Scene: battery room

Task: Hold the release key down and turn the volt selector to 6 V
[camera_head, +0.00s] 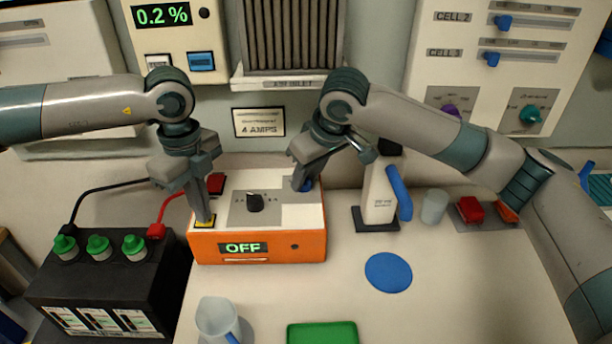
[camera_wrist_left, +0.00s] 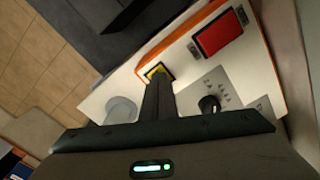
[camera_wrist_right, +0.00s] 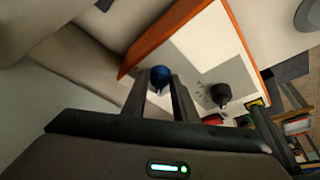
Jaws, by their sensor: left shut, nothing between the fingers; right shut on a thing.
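The charger (camera_head: 285,246) is an orange box with a pale top and a display reading OFF. A yellow key (camera_head: 205,225) is at its front left corner. My left gripper (camera_head: 203,216) is shut and empty, pointing down with its tips on the yellow key; the left wrist view shows the key's yellow edge (camera_wrist_left: 155,70). How far the key is down cannot be told. A blue knob (camera_wrist_right: 159,75) is at the back right of the top. My right gripper (camera_head: 303,186) is shut on it. A black knob (camera_head: 254,203) is in the middle; its marks are too small to read.
A red key (camera_head: 216,182) sits behind my left gripper. A black battery (camera_head: 100,285) with green caps and cables stands left. A clear jug (camera_head: 217,318), green mat (camera_head: 322,333) and blue disc (camera_head: 388,272) lie in front. A white bottle (camera_head: 380,195) stands right of the charger.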

